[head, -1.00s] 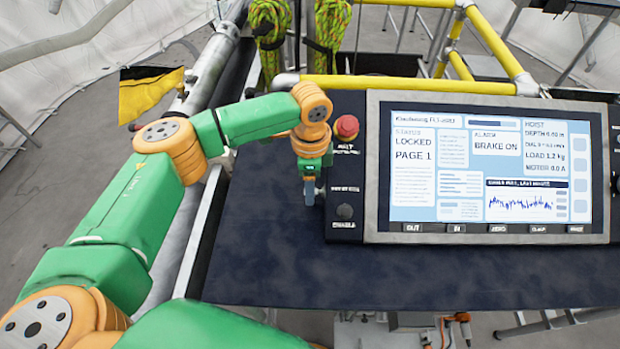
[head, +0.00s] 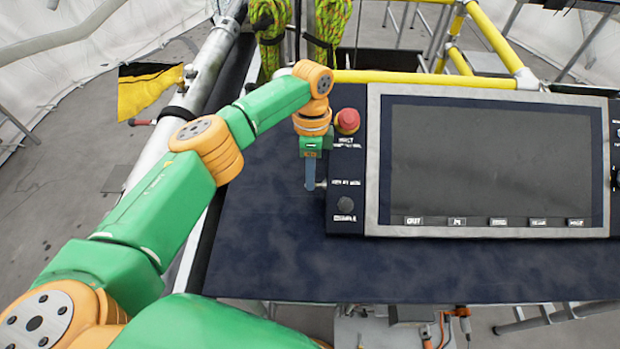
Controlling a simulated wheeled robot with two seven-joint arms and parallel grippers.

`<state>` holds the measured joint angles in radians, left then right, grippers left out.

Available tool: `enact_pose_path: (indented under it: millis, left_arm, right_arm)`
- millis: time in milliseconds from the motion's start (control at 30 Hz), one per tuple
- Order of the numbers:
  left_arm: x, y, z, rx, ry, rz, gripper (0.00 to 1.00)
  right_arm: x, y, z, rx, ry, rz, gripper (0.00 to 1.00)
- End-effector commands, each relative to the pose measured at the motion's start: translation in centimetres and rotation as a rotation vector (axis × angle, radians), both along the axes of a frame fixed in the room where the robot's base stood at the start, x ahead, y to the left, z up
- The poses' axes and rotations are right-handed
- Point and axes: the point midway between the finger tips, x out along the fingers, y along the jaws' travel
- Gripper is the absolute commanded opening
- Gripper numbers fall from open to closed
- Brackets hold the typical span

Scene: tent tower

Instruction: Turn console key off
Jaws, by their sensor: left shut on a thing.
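The console (head: 372,228) stands on a dark tabletop, with a black switch panel along its left side. Its screen (head: 490,150) is dark. My left gripper (head: 311,186) points down at the left edge of the switch panel, between the red button (head: 347,121) and the black knob (head: 345,204). It is shut on the console key (head: 321,184), of which only a small light bit shows beside the fingers. The rest of the key is hidden by the gripper. My right gripper is out of view.
A yellow rail (head: 430,79) runs behind the console, and green rope coils (head: 268,30) hang at the back left. A black and yellow flag (head: 148,90) is at the left. The tabletop (head: 280,255) in front of the console is clear.

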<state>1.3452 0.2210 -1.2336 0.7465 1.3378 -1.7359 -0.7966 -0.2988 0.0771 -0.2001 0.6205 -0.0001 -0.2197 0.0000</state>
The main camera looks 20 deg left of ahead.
Motion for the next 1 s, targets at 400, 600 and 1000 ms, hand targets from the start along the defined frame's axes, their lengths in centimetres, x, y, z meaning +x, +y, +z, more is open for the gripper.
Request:
enact_pose_path:
  millis: [400, 600, 1000]
  left_arm:
    - [0.3, 0.2, -0.2, -0.002, 0.008, 0.005, 0.6]
    - [0.2, 0.2, -0.2, -0.002, 0.009, 0.006, 0.6]
    - [1.2, 0.4, 6.0, -0.002, 0.005, 0.008, 0.6]
  right_arm:
    - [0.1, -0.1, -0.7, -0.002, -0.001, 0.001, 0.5]
    - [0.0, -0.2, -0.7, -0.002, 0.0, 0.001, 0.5]
    - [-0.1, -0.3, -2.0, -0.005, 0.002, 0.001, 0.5]
